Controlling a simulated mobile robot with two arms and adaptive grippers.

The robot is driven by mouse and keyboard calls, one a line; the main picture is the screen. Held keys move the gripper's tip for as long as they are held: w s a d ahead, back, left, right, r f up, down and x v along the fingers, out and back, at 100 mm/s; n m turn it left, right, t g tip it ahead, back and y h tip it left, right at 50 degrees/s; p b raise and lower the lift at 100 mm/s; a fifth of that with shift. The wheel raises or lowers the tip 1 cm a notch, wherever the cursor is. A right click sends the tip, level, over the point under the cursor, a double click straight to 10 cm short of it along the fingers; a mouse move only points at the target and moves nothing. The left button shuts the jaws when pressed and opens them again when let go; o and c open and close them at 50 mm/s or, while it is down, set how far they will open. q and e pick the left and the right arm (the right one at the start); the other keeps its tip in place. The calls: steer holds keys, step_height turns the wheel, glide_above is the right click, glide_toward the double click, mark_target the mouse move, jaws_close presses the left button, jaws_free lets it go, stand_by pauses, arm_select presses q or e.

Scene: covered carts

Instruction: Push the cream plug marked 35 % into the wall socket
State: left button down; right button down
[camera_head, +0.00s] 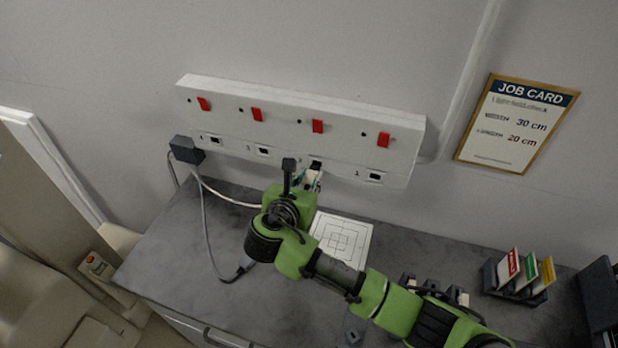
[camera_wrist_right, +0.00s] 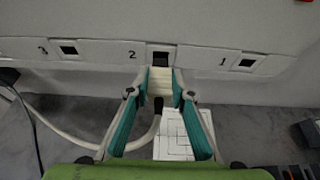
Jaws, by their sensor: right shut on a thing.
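The wall socket strip (camera_head: 228,128) is a long white box with red switches and a row of numbered openings. My right gripper (camera_head: 313,178) is at the opening marked 2, just below it in the head view. In the wrist view my right gripper (camera_wrist_right: 161,96) is shut on the cream plug (camera_wrist_right: 161,78), one teal-lined finger on each side. The plug points at socket 2 (camera_wrist_right: 160,57), whose dark opening still shows above the plug. I cannot tell whether its tip touches or enters the opening. The 35 % marking is not readable. My left gripper is not in view.
A dark plug block (camera_head: 187,150) with cables sits at the strip's left end. A white card with printed squares (camera_head: 354,228) lies on the grey worktop (camera_head: 190,260). A rack of coloured cards (camera_head: 519,276) stands right. A job card (camera_head: 515,123) hangs on the wall.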

mark_target(315, 167)
steer(key=shift+w+d+r, duration=0.1)
steer(key=shift+w+d, duration=0.2)
steer(key=shift+w, duration=0.55)
steer(key=shift+w+d, duration=0.25)
steer(key=shift+w, duration=0.55)
steer(key=c, duration=1.7)
jaws_free()
steer(key=shift+s, duration=0.1)
steer(key=v, duration=1.2)
